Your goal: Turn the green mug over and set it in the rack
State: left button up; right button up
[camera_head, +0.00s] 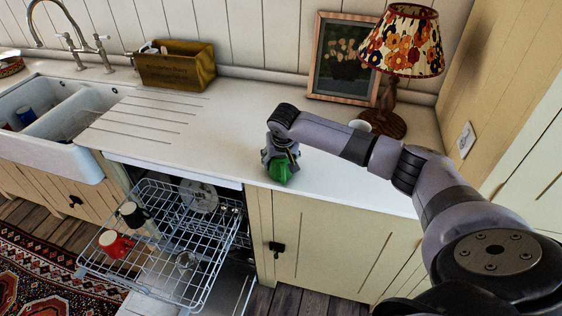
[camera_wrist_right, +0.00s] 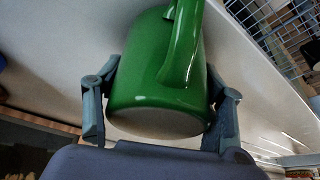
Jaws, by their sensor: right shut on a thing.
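The green mug (camera_head: 279,172) is in my right gripper (camera_head: 281,157), over the front edge of the counter, right of the open dishwasher. In the right wrist view the green mug (camera_wrist_right: 155,80) sits between the two fingers of my right gripper (camera_wrist_right: 160,105), which are shut on its sides. Its pale base faces the wrist camera and its handle shows on the upper side. Its opening is hidden. The wire rack (camera_head: 160,298) is pulled out of the dishwasher at the lower left. It also shows at the upper right of the wrist view (camera_wrist_right: 270,25). My left gripper is out of view.
A red mug (camera_head: 114,245), a black mug (camera_head: 131,215) and a plate (camera_head: 198,196) are in the rack. Its front right part looks free. A lamp (camera_head: 402,45), picture frame (camera_head: 343,60) and wooden box (camera_head: 177,68) stand at the counter's back. A double sink (camera_head: 75,125) is left.

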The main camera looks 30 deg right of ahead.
jog(key=shift+r, duration=0.1)
jog(key=c, duration=0.6)
